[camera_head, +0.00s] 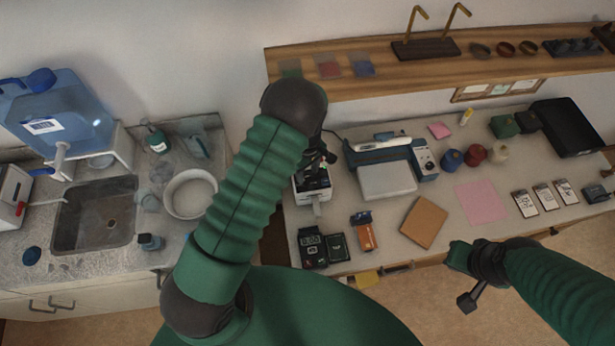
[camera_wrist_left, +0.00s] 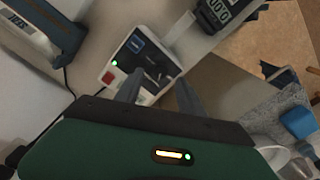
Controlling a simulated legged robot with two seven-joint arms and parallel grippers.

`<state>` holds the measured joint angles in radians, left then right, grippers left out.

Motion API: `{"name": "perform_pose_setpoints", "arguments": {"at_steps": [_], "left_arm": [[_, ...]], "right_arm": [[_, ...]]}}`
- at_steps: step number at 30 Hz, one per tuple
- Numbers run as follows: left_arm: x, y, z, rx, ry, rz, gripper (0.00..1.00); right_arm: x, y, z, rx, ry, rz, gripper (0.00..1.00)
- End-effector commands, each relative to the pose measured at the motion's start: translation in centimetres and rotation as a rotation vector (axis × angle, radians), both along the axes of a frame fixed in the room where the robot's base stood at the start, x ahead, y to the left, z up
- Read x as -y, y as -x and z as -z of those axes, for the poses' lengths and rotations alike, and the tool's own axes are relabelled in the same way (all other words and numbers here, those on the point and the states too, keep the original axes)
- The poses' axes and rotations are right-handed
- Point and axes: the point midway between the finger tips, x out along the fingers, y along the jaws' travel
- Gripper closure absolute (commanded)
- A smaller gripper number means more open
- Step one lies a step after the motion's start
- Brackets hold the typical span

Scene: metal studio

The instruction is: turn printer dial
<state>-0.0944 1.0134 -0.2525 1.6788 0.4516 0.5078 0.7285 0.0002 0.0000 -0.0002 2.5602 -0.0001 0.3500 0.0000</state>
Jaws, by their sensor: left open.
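A small white printer (camera_head: 312,190) with a paper strip stands on the right-hand counter, partly hidden by my left arm. In the left wrist view the printer (camera_wrist_left: 124,62) shows a red button, a green light and a dark screen. A dark knob-like part, perhaps the dial (camera_wrist_left: 163,79), sits on its near face by my fingers; its outline is unclear. My left gripper (camera_head: 322,158) is open, its fingers pointing at the printer; the wrist view shows the gripper (camera_wrist_left: 158,92) with its fingers apart and nothing between them. My right gripper (camera_head: 466,278) hangs before the counter's front edge, away from the printer.
A blue-and-grey machine (camera_head: 387,178) stands right of the printer. Black boxes (camera_head: 312,246) and an orange-and-black item (camera_head: 365,233) lie in front. A wooden shelf (camera_head: 370,72) runs above. A sink (camera_head: 95,215) and white bowl (camera_head: 190,194) are at the left.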

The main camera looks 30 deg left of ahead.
Motion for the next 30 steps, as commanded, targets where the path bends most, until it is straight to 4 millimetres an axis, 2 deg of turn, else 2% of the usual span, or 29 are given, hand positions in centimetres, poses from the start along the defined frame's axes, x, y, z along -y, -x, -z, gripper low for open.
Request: {"name": "perform_pose_setpoints", "arguments": {"at_steps": [3, 7, 12, 18, 28, 30], "left_arm": [[-0.1, 0.1, 2.6, -0.002, 0.0, -0.001, 0.54], [-0.1, 0.1, 4.7, -0.001, 0.0, 0.0, 0.54], [-0.1, 0.1, 5.7, 0.001, 0.0, -0.001, 0.54], [0.0, 0.0, 5.7, 0.001, -0.001, 0.0, 0.55], [0.0, -0.1, 5.6, 0.002, 0.0, 0.001, 0.98], [0.0, -0.1, 5.6, 0.003, 0.0, 0.001, 1.0]], "right_arm": [[0.0, 0.0, -1.0, 0.0, 0.0, 0.0, 1.0], [0.0, 0.0, -1.4, 0.0, 0.0, 0.0, 1.0], [0.0, 0.0, -1.4, 0.0, 0.0, 0.0, 1.0], [0.0, 0.0, -1.4, 0.0, 0.0, 0.0, 1.0], [0.0, 0.0, -1.4, 0.0, 0.0, 0.0, 1.0], [0.0, 0.0, -1.4, 0.0, 0.0, 0.0, 1.0]]}}
